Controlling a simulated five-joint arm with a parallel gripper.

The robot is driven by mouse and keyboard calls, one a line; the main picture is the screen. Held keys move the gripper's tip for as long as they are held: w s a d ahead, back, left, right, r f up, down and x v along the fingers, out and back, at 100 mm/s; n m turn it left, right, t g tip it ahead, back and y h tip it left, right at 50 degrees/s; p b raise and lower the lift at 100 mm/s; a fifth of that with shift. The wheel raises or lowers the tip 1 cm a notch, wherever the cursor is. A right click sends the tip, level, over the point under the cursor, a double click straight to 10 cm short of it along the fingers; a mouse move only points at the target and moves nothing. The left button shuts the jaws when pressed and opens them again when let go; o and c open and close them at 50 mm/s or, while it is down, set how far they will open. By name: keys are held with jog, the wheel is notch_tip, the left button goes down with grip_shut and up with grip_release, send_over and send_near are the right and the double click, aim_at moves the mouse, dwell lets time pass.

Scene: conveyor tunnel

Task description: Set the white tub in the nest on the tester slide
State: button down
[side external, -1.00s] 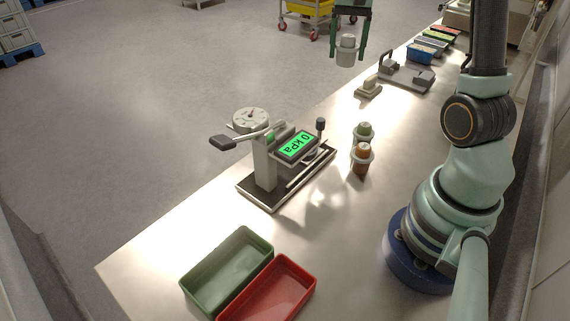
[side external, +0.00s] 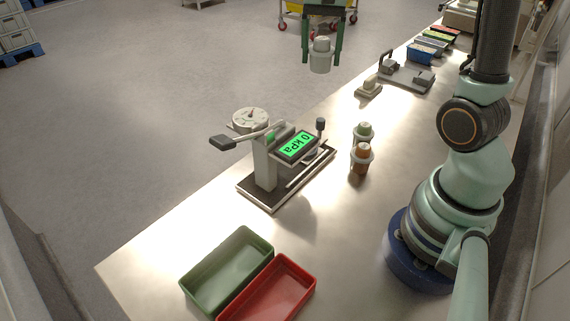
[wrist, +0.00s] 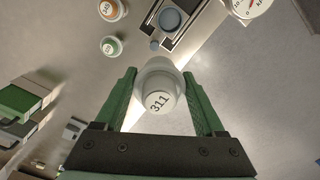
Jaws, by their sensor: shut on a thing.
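The white tub (side external: 321,57) is held between the green fingers of my gripper (side external: 322,52), high above the far side of the bench. In the wrist view the tub (wrist: 160,88) shows its cap marked 311, with a finger of my gripper (wrist: 158,100) on each side. The tester (side external: 265,165) stands on the bench, below and to the left of the tub, with a round dial and a green display reading 0 kPa. Its slide with the round nest (wrist: 170,19) shows at the top of the wrist view, apart from the tub. In the side view the nest is partly hidden.
Two other tubs, one green-topped (side external: 363,133) and one orange (side external: 361,157), stand right of the tester. A green tray (side external: 228,272) and a red tray (side external: 268,293) lie at the front. A grey fixture (side external: 405,76) stands farther back.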

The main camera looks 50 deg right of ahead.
jog(key=s+a, duration=0.1)
jog(key=a, duration=0.5)
notch_tip(320, 180, down, 15)
jog(key=shift+r, duration=0.15)
jog(key=shift+f, duration=2.25)
jog(key=shift+f, duration=0.15)
grip_release()
